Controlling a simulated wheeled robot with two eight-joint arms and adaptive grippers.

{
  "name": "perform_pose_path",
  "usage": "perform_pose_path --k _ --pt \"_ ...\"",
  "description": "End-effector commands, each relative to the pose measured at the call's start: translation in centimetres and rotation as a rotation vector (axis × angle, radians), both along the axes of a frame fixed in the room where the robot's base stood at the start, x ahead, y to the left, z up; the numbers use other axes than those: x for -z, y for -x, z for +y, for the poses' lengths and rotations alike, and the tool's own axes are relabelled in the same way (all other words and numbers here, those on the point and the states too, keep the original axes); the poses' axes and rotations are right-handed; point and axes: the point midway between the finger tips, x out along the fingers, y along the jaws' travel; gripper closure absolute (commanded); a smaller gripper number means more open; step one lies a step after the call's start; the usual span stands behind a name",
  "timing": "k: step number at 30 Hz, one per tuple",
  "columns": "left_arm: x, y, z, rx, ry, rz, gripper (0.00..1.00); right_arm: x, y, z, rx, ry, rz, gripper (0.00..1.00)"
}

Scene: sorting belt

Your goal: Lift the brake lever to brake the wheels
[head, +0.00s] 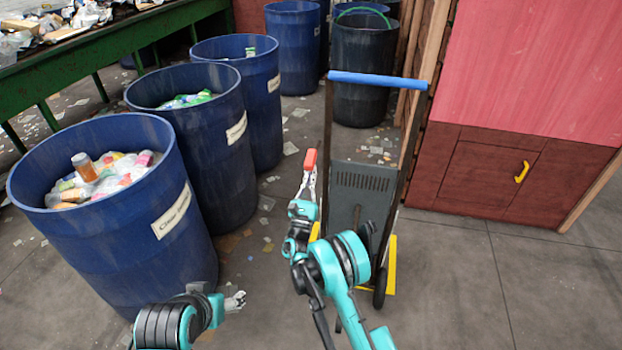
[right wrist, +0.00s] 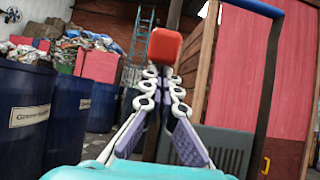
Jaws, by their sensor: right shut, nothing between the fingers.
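The cart (head: 361,188) stands upright in the head view, with a blue handle bar (head: 378,80), a grey panel and dark wheels (head: 380,287). A red grip (head: 310,160), seemingly the brake lever's end, is at its left side. It also shows in the right wrist view (right wrist: 165,46), straight beyond my fingertips. My right gripper (head: 308,178) is shut and empty, just below the red grip; whether they touch is unclear. Its fingers converge in the right wrist view (right wrist: 164,80). My left gripper (head: 236,301) is low, near the front blue bin, away from the cart.
Several blue bins, the nearest (head: 110,245) full of bottles, line the left. A green sorting belt (head: 95,50) is behind them. A red and brown wall with a yellow handle (head: 522,172) stands right of the cart. Floor at lower right is clear.

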Motion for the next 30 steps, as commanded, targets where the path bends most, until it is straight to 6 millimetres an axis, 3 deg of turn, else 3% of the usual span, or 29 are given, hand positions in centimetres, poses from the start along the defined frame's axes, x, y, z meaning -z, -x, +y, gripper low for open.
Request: perform_pose_path --k 11,24,30 --pt "-0.4 0.0 0.0 0.000 0.000 0.000 0.31 -0.4 0.0 0.0 0.002 -0.005 0.016 1.00" --pt "-5.7 0.0 0.0 0.000 0.000 0.000 0.31 -4.7 -0.1 0.0 0.001 -0.100 0.346 1.00" --pt "-5.7 0.0 0.0 0.000 0.000 0.000 0.31 -5.9 -0.4 -0.1 0.001 -0.103 0.359 1.00"
